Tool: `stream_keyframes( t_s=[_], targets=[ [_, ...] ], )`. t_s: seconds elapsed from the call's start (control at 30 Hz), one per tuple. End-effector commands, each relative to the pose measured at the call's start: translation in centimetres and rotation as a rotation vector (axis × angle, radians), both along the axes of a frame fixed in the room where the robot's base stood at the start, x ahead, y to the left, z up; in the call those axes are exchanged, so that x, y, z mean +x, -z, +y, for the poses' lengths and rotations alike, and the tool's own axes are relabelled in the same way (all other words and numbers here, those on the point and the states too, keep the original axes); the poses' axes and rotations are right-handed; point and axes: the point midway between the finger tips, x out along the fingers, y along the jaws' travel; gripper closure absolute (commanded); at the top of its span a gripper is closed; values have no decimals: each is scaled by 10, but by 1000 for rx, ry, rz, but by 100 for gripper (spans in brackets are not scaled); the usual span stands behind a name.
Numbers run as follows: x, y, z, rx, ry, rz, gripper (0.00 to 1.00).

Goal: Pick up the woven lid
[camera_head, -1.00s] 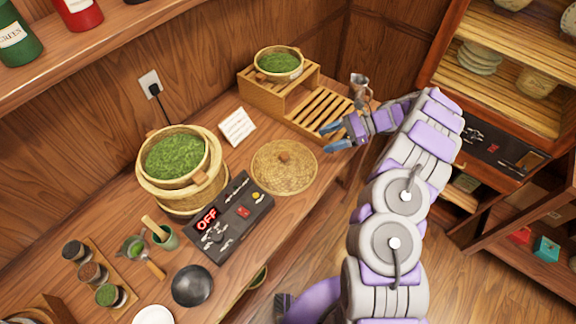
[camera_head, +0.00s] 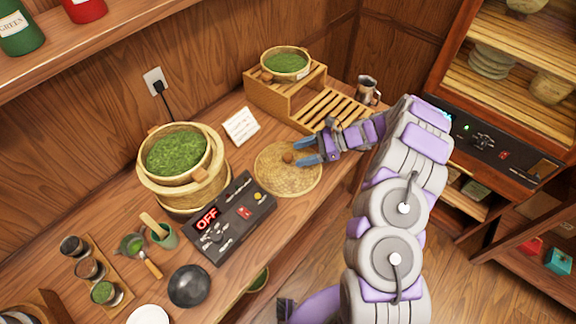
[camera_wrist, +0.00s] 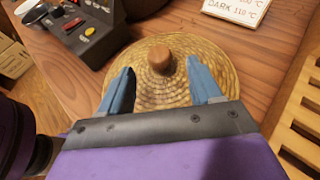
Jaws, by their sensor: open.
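The woven lid (camera_head: 272,178) is a round, straw-coloured disc with a brown knob (camera_head: 288,157) at its centre. It lies flat on the wooden counter, right of the steamer basket. My gripper (camera_head: 304,152) is open, with its blue fingers over the lid's right side, close to the knob. In the wrist view the woven lid (camera_wrist: 208,55) fills the middle. Its knob (camera_wrist: 160,60) stands between and just beyond the fingertips of my gripper (camera_wrist: 165,82). I see no contact with the knob. The fingers and palm hide the lid's near part.
A steamer basket of green leaves (camera_head: 195,188) stands left of the lid. A control box reading OFF (camera_head: 232,222) lies in front. A white card (camera_head: 241,125) stands behind. A slatted wooden rack (camera_head: 335,110) and stepped stand with a leaf bowl (camera_head: 284,65) are behind my gripper.

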Motion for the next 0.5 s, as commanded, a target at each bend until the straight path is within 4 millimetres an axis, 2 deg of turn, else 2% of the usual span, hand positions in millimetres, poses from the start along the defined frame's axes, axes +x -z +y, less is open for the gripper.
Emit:
stream_keyframes(
  t_s=[0.3,0.4,0.5],
  targets=[
    [-5,16,44,-5,-6,0,36],
    [-5,19,51,-6,-3,-1,36],
    [-5,18,49,-4,-2,-1,36]
  ],
)
